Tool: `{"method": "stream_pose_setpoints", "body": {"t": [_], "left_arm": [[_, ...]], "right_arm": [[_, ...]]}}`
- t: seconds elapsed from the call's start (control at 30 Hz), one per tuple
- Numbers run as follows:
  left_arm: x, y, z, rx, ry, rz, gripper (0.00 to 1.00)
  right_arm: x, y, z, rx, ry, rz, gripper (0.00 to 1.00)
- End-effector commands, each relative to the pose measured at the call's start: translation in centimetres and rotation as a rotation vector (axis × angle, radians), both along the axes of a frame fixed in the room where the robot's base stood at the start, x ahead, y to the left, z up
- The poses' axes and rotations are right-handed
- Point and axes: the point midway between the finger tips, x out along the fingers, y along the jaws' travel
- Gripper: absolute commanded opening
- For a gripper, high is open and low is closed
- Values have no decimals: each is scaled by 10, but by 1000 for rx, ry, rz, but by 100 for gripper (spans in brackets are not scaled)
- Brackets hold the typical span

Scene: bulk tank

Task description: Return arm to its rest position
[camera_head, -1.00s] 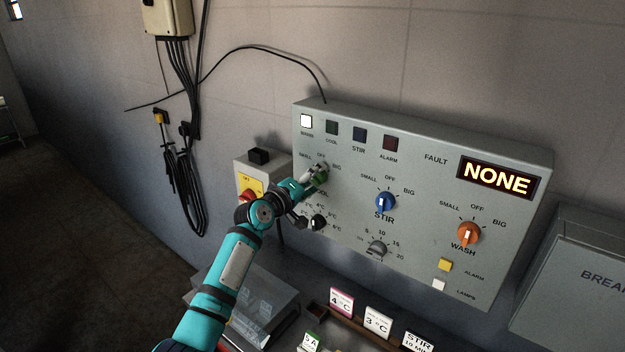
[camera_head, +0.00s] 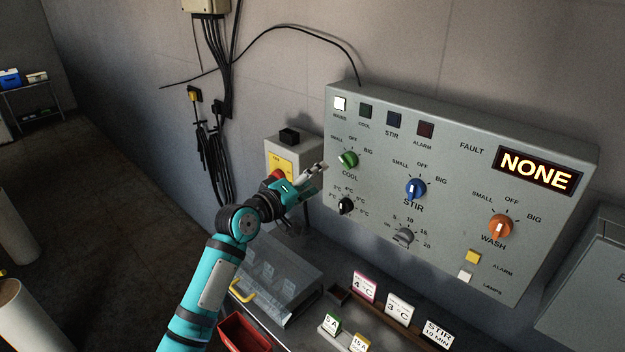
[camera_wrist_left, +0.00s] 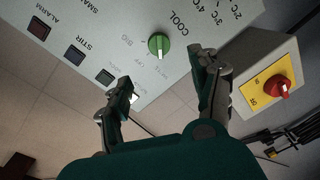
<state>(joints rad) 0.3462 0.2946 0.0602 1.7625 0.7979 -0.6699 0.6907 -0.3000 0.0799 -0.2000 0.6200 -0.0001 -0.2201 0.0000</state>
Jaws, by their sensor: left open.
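My left gripper (camera_head: 318,172) is open and empty in the head view, just left of the green COOL knob (camera_head: 347,159) on the grey control panel (camera_head: 450,130). In the left wrist view its two fingers (camera_wrist_left: 165,90) stand wide apart, and the green knob (camera_wrist_left: 159,44) shows beyond them, apart from both. My left arm (camera_head: 220,270) reaches up from the bottom of the head view. My right gripper is in neither view.
A box with a red and yellow switch (camera_head: 283,163) is close behind the gripper. The blue STIR knob (camera_head: 415,188) and orange WASH knob (camera_head: 500,227) are further right. Label cards (camera_head: 399,308) and a red bin (camera_head: 243,333) are below. Cables (camera_head: 215,150) hang at the left.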

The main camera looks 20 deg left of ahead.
Motion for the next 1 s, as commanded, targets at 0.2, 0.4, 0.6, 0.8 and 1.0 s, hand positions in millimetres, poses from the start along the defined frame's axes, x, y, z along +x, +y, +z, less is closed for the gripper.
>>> {"method": "stream_pose_setpoints", "body": {"t": [0.2,0.4,0.6,0.8,1.0], "left_arm": [[0,0,0,0,0,0,63],[-1,-1,-2,4,3,-2,63],[-34,-26,-57,168,104,-52,63],[-132,-62,-162,537,326,-190,63],[-239,-73,-223,840,522,-342,63]], "right_arm": [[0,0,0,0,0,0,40],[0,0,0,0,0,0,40],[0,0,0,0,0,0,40],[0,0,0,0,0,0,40],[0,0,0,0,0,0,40]]}}
